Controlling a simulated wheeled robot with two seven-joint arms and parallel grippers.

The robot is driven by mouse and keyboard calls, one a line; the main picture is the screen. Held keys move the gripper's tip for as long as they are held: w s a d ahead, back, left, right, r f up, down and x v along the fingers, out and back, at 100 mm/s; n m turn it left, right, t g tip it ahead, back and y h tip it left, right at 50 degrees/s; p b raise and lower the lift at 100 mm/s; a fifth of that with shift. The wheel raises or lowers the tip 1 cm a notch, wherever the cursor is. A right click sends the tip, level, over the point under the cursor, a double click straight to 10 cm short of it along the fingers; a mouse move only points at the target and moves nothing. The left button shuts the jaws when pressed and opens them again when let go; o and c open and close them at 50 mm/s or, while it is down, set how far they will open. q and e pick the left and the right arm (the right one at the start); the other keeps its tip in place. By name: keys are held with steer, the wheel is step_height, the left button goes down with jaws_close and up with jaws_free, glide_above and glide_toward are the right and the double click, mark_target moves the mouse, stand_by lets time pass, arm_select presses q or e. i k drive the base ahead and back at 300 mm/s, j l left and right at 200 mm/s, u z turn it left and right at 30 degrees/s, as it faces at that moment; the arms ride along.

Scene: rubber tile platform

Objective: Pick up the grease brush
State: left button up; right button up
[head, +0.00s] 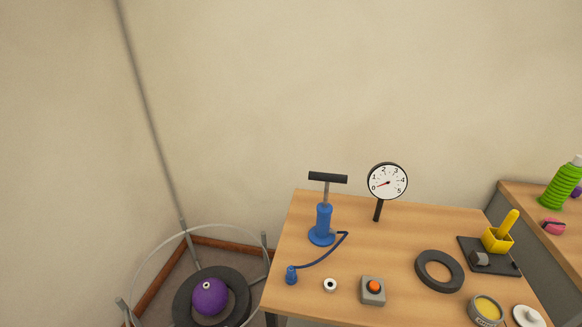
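A yellow handle (510,221), which looks like the grease brush's, stands tilted in a yellow holder (495,241) at the right of the table. Its lower end is hidden inside the holder. The holder sits on a dark base plate (507,266) with a small grey block (480,259) at its front. An open round tin (487,309) with yellow contents stands nearer the front edge, its label too small to read surely. Neither of my grippers is in view.
The wooden table (400,240) also holds a blue hand pump (323,225) with hose, a dial gauge (387,183), a black ring (439,271), a grey box with an orange button (373,290) and a white lid (527,316). A purple ball (209,297) lies at lower left.

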mark_target(512, 216)
steer(key=z, duration=1.65)
